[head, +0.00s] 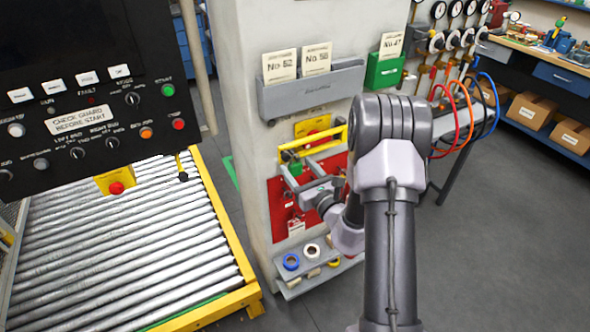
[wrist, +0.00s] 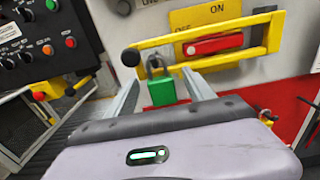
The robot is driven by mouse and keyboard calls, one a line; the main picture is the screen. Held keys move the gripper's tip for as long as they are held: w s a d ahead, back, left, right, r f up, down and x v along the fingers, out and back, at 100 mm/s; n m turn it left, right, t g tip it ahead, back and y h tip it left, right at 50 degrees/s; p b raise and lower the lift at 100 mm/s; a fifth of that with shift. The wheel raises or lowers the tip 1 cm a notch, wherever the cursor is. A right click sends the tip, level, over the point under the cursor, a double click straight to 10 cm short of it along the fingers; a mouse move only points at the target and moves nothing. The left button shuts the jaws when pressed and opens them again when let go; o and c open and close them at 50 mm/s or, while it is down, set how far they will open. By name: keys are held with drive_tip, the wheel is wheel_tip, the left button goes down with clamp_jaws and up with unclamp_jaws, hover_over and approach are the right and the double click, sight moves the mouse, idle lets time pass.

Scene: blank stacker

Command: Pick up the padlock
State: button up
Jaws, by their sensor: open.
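The padlock has a green body (wrist: 161,91) and a dark grey shackle, and hangs at the lower bar of a yellow handle frame (wrist: 222,56). In the head view the green padlock (head: 295,166) shows small, partly covered by my gripper. My gripper (wrist: 160,76) is open. Its two grey fingers reach toward the panel, one on each side of the padlock in the wrist view, with a gap showing on both sides. I cannot tell how deep the padlock sits between them. In the head view my gripper (head: 298,176) is just in front of it.
A red switch (wrist: 214,44) on a yellow plate sits behind the frame. Below is a red board (head: 283,215) with hanging items, and a shelf with tape rolls (head: 291,261). A roller conveyor (head: 120,250) and black control panel (head: 90,100) stand left. The floor at right is clear.

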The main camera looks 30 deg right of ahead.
clamp_jaws()
drive_tip(key=shift+r+p, duration=0.4)
drive_tip(key=shift+r, duration=0.25)
drive_tip(key=shift+s+r, duration=0.15)
drive_tip(key=shift+s, duration=0.25)
drive_tip(key=s+p, duration=0.4)
drive_tip(key=s, duration=1.3)
drive_tip(key=shift+d+p, duration=0.3)
drive_tip(key=shift+p, duration=0.05)
